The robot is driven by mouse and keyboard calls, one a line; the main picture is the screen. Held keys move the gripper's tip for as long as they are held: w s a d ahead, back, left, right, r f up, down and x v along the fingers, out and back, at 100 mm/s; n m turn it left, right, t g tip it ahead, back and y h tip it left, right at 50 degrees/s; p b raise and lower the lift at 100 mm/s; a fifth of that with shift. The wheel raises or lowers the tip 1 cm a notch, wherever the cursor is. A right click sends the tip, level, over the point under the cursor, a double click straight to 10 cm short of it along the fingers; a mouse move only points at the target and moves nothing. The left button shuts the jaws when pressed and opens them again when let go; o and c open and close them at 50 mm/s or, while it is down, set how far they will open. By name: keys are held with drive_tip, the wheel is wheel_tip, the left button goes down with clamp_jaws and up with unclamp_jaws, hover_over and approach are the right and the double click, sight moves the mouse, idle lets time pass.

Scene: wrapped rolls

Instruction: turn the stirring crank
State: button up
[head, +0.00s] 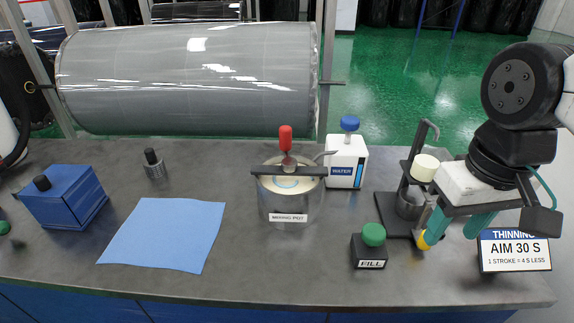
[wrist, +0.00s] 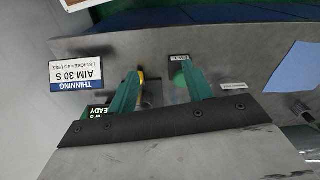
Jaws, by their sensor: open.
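The mixing pot (head: 290,205) is a metal pot with a white label, standing at the middle of the bench. Its stirring crank has an upright red handle (head: 286,138) above a metal bar across the pot's top. Pale contents with a blue swirl show inside. My gripper (head: 447,236) is open and empty, with green fingers pointing down at the bench's right side. It is well to the right of the pot, apart from the crank. The fingers also show in the wrist view (wrist: 161,78). I cannot make out the crank in that view.
A white water container (head: 345,162) stands right behind the pot. A green FILL button (head: 373,235), a dark stand with a cup (head: 409,203) and a thinning sign (head: 514,251) are near my gripper. A blue cloth (head: 163,234) and blue box (head: 64,197) lie left.

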drive_tip(key=w+a+r+n+g, duration=0.1)
drive_tip(key=w+a, duration=0.3)
drive_tip(key=w, duration=0.3)
drive_tip(key=w+a+n+g, duration=0.1)
drive_tip(key=w+a, duration=0.2)
drive_tip(key=w, duration=0.5)
drive_tip(key=n+t, duration=0.1)
approach(285, 127)
drive_tip(key=f, duration=0.5)
drive_tip(key=shift+s+f, duration=0.3)
drive_tip(key=shift+s, duration=0.05)
drive_tip(key=shift+w+r, duration=0.15)
drive_tip(key=shift+r, duration=0.2)
wheel_tip(285, 127, down, 8)
drive_tip(key=shift+r, duration=0.2)
clamp_jaws()
